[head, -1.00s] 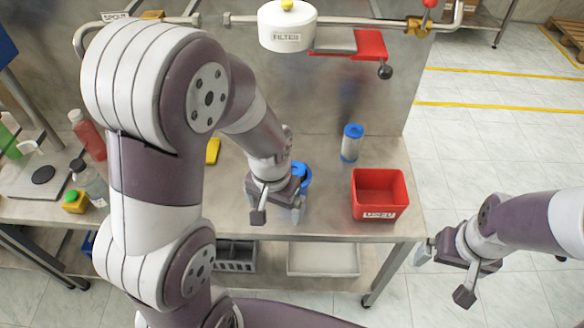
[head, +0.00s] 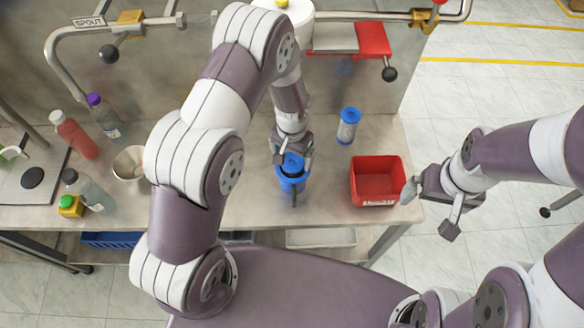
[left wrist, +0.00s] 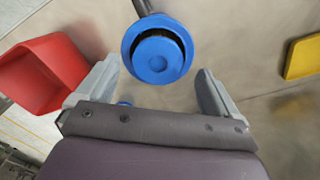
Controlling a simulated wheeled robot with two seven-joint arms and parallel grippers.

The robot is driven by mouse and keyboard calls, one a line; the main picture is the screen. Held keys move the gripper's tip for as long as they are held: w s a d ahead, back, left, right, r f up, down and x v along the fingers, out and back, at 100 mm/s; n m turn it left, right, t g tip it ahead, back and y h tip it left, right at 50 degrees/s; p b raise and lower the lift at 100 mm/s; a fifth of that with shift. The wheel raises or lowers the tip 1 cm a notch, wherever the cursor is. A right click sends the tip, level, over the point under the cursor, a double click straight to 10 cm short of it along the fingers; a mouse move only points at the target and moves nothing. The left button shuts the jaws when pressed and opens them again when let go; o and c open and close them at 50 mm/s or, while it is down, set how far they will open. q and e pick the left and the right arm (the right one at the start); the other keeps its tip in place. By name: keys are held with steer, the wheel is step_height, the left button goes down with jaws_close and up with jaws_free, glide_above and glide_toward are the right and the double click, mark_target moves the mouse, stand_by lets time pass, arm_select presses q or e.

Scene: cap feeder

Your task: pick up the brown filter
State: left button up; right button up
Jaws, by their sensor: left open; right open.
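A round blue piece with a dark ring and a dark handle (head: 291,181) is on the steel bench in the head view. It also shows in the left wrist view (left wrist: 157,62), just beyond and between my fingertips. My left gripper (head: 292,159) is open and empty over it; I cannot tell if it touches. My right gripper (head: 428,212) is open and empty, off the bench's right side.
A red bin (head: 378,158) stands on the bench's right end. Several bottles, including a red one (head: 75,136), and a pale bowl (head: 130,163) are at the left. A pipe with a spout (head: 90,22) runs along the back. A yellow object (left wrist: 303,57) shows in the left wrist view.

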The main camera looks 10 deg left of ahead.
arm_select(q)
steer(key=shift+s+d+f, duration=0.15)
steer(key=shift+s+f, duration=0.05)
steer(key=shift+f, duration=0.65)
steer(key=shift+w+f, duration=0.1)
steer(key=shift+f, duration=0.05)
arm_select(e)
steer(key=shift+s+d+r, duration=0.2)
steer(key=shift+r, duration=0.2)
